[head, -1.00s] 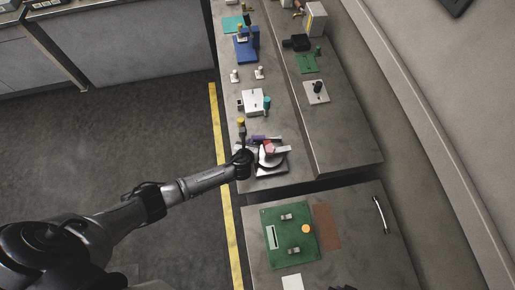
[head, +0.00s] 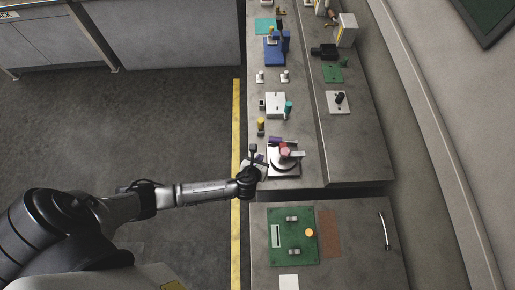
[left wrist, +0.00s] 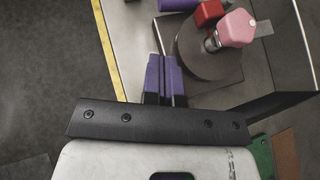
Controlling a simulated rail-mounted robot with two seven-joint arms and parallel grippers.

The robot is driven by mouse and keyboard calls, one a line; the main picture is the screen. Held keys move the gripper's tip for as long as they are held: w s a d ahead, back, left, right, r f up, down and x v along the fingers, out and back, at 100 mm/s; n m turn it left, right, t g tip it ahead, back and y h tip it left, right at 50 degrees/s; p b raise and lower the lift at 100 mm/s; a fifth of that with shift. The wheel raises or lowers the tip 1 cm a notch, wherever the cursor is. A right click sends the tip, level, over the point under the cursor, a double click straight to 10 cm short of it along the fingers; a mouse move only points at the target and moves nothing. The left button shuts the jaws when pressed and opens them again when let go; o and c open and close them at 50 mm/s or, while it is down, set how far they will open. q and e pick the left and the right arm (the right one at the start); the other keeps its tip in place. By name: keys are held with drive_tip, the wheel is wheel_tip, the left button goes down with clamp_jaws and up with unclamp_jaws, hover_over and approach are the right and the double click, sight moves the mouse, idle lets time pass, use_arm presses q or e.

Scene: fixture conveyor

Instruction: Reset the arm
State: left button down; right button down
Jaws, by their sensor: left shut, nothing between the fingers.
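My left gripper (head: 253,150) is at the left edge of the bench, just left of a round grey fixture (head: 279,166). In the left wrist view its purple-faced fingers (left wrist: 165,76) are together and empty. They are beside the grey disc (left wrist: 205,55), over the bench edge. The fixture carries a pink knob (head: 286,149), which also shows in the left wrist view (left wrist: 236,28) with a red block (left wrist: 208,13) beside it. My right gripper is not in view.
A green board (head: 293,237) lies on the nearer table. The floor left of the yellow line (head: 236,130) is clear.

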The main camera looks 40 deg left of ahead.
use_arm(q)
drive_tip(key=shift+v, duration=1.45)
drive_tip(key=s+d+r+n+g+h+p, duration=0.15)
drive_tip(key=s+r+n, duration=0.25)
drive_tip(key=r+n, duration=0.45)
drive_tip(key=s+r+n+g+h+p, duration=0.15)
drive_tip(key=s+r+n, duration=0.35)
drive_tip(key=n, duration=0.6)
drive_tip(key=s+r+n+g+h+p, duration=0.1)
drive_tip(key=s+r+n+p, duration=0.15)
drive_tip(key=r+n, duration=0.7)
drive_tip(key=s+f+n+g+p, duration=0.1)
drive_tip(key=s+f+g, duration=0.1)
drive_tip(key=s, duration=0.7)
drive_tip(key=shift+a+f+g, duration=0.25)
drive_tip(key=shift+f+g, duration=0.15)
drive_tip(key=shift+f, duration=0.15)
